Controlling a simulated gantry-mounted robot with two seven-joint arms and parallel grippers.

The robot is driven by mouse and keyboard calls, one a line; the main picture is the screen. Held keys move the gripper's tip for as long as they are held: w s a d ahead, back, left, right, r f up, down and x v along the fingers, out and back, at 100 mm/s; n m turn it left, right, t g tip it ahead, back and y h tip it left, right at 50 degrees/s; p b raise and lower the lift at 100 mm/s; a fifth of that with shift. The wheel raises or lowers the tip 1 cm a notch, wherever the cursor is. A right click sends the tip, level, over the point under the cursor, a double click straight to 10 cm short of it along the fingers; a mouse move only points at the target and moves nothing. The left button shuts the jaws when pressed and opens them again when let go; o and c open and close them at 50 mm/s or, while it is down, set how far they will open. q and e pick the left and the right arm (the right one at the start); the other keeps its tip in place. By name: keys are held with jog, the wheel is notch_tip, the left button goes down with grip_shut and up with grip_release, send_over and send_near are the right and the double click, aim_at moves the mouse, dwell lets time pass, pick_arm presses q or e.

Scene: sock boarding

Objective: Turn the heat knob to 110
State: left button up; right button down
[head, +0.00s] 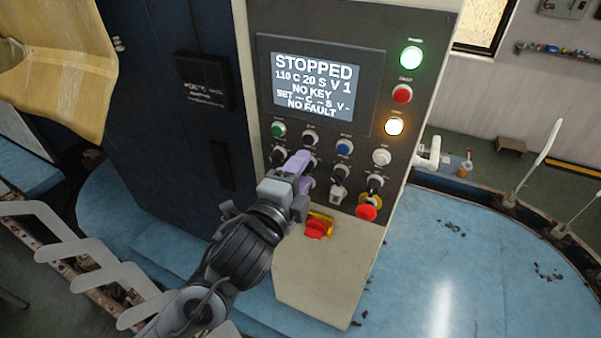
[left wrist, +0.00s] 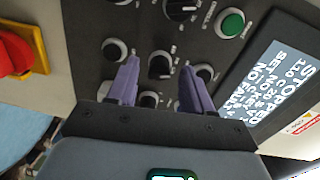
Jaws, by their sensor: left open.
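The control panel has a screen (head: 316,84) reading STOPPED, 110 C 20 S V 1, NO KEY and NO FAULT. Below it are rows of knobs and buttons with labels too small to read, so I cannot tell for sure which is the heat knob. My left gripper (head: 303,167) is at the lower knobs, partly hiding them. In the left wrist view, its two purple fingers are open on either side of a black knob (left wrist: 160,66). I cannot tell whether they touch it. My right gripper is not in view.
A red emergency button (head: 366,212) and a red switch on a yellow plate (head: 317,227) sit close to my left gripper. A green button (head: 279,129) and a blue button (head: 344,147) are above it. A blue round platform (head: 470,260) extends right.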

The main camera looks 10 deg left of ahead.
pick_arm(q)
jog(key=b+v, duration=0.2)
jog(key=v, duration=0.9)
dwell(0.4)
